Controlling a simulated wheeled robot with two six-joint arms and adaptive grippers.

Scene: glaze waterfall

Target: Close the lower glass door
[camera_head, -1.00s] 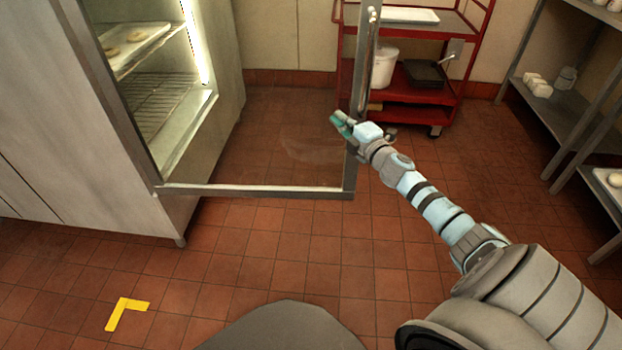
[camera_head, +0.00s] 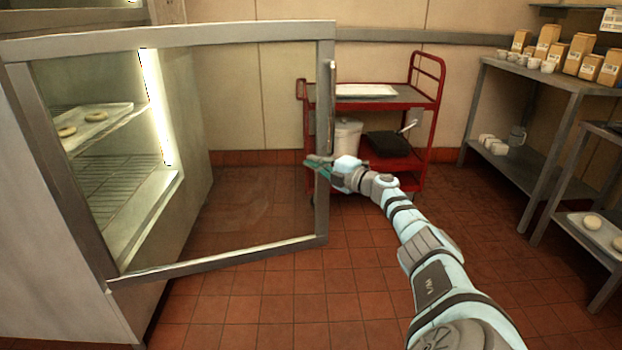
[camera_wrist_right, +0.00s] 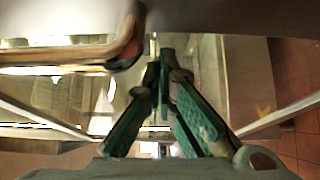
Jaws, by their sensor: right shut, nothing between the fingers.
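The lower glass door (camera_head: 180,263) stands open, its grey frame swung out from the lit cabinet on the left. Its vertical bar handle (camera_head: 332,105) is on the free, right-hand edge. My right gripper (camera_head: 310,161) is at that edge, below the handle, with its green fingers overlapping the frame in the head view. I cannot tell whether they touch it. In the right wrist view the fingers (camera_wrist_right: 159,68) are shut with nothing between them, and blurred frame parts show close by. My left gripper is not in view.
The cabinet holds a tray (camera_head: 90,125) of round pastries and a wire rack (camera_head: 110,185). A red cart (camera_head: 425,100) with a white bucket (camera_head: 346,140) stands behind the door edge. Metal shelves (camera_head: 550,78) line the right. The tiled floor before the door is clear.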

